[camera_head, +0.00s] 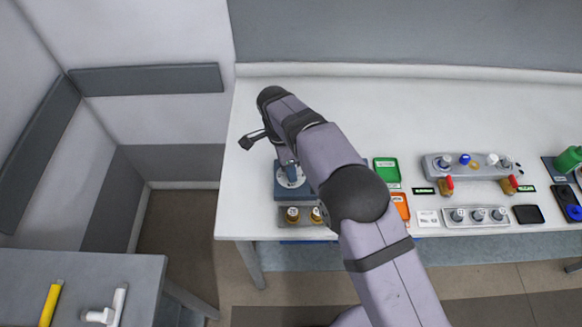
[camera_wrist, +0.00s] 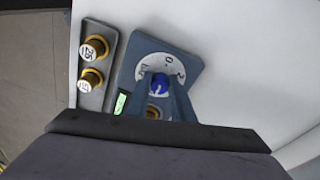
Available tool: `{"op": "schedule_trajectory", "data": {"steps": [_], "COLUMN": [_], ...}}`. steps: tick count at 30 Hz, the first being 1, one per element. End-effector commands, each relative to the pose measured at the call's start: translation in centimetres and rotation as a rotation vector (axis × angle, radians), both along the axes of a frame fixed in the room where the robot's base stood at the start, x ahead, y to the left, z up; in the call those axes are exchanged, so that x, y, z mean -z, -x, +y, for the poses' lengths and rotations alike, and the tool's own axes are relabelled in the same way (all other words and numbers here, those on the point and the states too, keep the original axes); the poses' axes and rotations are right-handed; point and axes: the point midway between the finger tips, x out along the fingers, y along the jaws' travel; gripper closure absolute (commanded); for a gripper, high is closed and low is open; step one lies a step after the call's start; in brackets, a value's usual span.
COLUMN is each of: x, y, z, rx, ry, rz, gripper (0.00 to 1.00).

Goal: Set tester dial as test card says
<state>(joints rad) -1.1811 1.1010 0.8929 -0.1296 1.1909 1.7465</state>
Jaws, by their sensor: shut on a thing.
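The tester (camera_head: 279,190) is a blue box near the table's front left edge, partly hidden by my arm. In the wrist view its blue top (camera_wrist: 189,62) bears a round white dial (camera_wrist: 150,66) with black marks, among them a 0 and a 2. My gripper (camera_wrist: 159,84) points down at the dial and is shut on its blue knob (camera_wrist: 158,90), a finger on each side. In the head view my gripper (camera_head: 291,172) is over the dial.
Two brass pieces with white labelled tops (camera_wrist: 95,46) stand on a grey holder beside the tester. A green tray (camera_head: 386,170) and an orange tray (camera_head: 401,206) lie right of my arm. A grey manifold (camera_head: 470,170) stands further right. The table behind is clear.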

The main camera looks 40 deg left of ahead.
Motion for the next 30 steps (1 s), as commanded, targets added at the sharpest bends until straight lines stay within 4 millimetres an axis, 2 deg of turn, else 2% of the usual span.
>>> {"op": "schedule_trajectory", "data": {"steps": [1, 2, 3, 17, 30], "x": [-0.4, -0.4, -0.4, -0.4, -3.9], "y": [-0.7, -0.7, -0.7, -0.4, -0.3], "z": [0.3, 0.3, 0.3, 0.1, 0.1], "rx": [-0.002, -0.002, -0.002, -0.003, -0.004], "ry": [-0.015, -0.016, -0.016, -0.007, -0.006], "rz": [-0.016, -0.016, -0.015, -0.007, -0.005], "gripper": [1.0, 0.76, 0.67, 0.66, 0.66]}}
